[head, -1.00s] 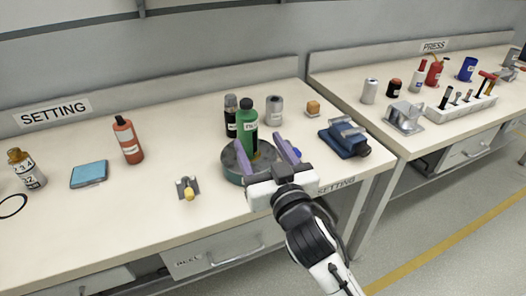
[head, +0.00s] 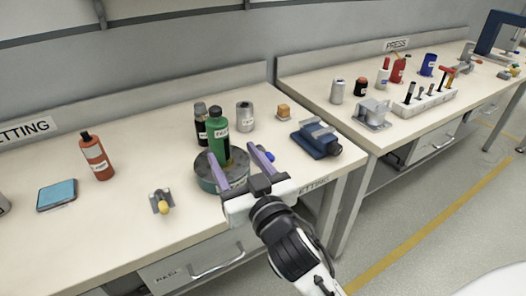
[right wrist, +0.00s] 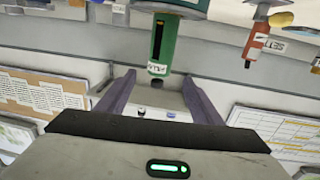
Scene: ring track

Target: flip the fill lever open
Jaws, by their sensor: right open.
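A small grey metal bracket with a yellow-knobbed lever (head: 163,207) is on the SETTING bench, left of my right gripper. I cannot tell whether it is the fill lever. My right gripper (head: 232,153) is open, its two purple fingers spread over a round grey-green pot (head: 207,181). A green bottle (head: 219,124) stands upright at the pot, just beyond the fingers. It also shows inverted in the right wrist view (right wrist: 161,52), beyond the gap between the fingers. Nothing is visibly held. The fingers and wrist hide part of the pot. My left gripper is out of view.
A dark bottle (head: 201,126) and grey canister (head: 244,117) stand behind the pot. A blue vise-like tool (head: 317,143) is to the right. An orange bottle (head: 97,157) and blue pad (head: 57,195) are left. The bench front around the yellow knob is clear.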

